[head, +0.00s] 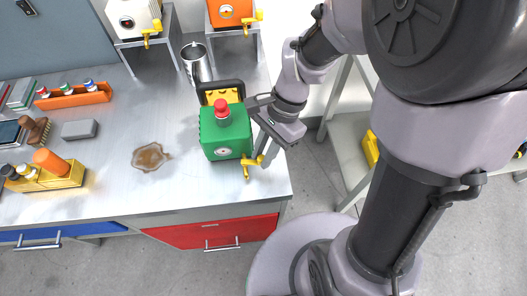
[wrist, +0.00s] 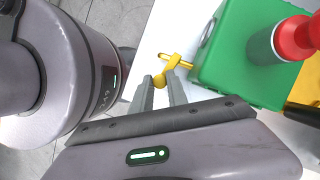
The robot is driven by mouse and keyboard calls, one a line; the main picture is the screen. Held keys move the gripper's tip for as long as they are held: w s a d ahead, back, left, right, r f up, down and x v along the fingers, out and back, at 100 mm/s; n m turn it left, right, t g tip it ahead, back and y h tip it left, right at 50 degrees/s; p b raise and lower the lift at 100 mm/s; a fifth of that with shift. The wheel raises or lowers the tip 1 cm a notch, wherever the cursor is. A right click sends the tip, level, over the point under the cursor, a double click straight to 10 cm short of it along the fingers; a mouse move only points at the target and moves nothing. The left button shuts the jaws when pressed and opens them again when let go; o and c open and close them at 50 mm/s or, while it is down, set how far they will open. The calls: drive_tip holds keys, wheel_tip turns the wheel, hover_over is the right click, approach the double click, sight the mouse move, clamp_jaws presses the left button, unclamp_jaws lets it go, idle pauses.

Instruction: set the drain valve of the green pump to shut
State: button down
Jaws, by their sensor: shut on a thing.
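The green pump (head: 226,133) stands near the right front of the metal bench, with a red cap on top and a round gauge on its front. In the wrist view the green pump (wrist: 240,60) fills the upper right. Its yellow drain valve (head: 248,166) sticks out low at the front right corner. In the wrist view the valve (wrist: 172,62) shows a short stem and a handle with a rounded end. My gripper (wrist: 161,82) is shut on the valve handle, one finger on each side. Whether the valve is open or shut I cannot tell.
A white pump (head: 132,17) and an orange pump (head: 230,12) stand on raised stands behind. A metal cup (head: 195,63) is behind the green pump. A brown puddle (head: 150,157) lies left of it. An orange rack (head: 75,96) and a yellow caddy (head: 47,180) are further left.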

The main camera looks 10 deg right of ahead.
drive_tip(key=shift+w+r+n+g+p, duration=0.15)
drive_tip(key=shift+r+n+g+p, duration=0.2)
drive_tip(key=shift+n+p, duration=0.35)
drive_tip(key=shift+w+f+n+h+p, duration=0.3)
drive_tip(key=shift+w+n+p, duration=0.15)
drive_tip(key=shift+n+p, duration=0.15)
drive_tip(key=c, duration=1.3)
unclamp_jaws()
